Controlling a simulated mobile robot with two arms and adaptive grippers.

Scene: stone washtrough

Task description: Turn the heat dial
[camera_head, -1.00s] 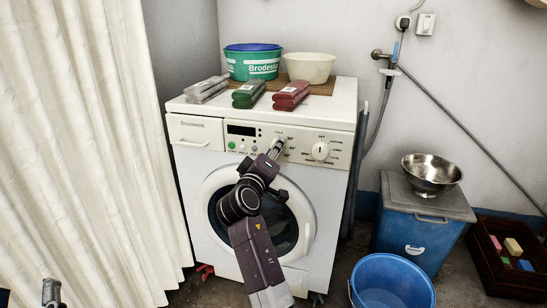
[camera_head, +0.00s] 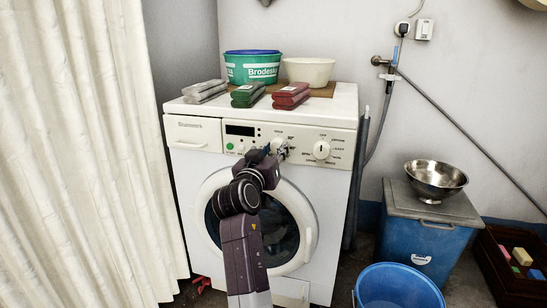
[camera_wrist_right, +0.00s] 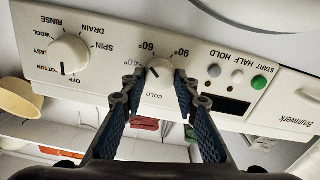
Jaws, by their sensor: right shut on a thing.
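The heat dial (camera_wrist_right: 160,70) is a small white knob on the washing machine's control panel (camera_wrist_right: 110,62), with temperature marks and COLD printed around it. In the right wrist view, which shows the panel upside down, the dial sits between the two fingertips of my right gripper (camera_wrist_right: 160,82). In the head view my right gripper (camera_head: 280,151) is at the panel and mostly covers the dial. It is shut on the dial. The larger programme dial (camera_head: 322,150) is to its right, untouched. My left gripper is out of view.
The washing machine (camera_head: 190,160) carries a green tub (camera_head: 252,70), a cream bowl (camera_head: 310,71) and several wrapped bars. A blue bucket (camera_head: 398,290) and a blue bin (camera_head: 415,240) with a steel bowl (camera_head: 436,175) stand right. A curtain (camera_head: 80,150) hangs left.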

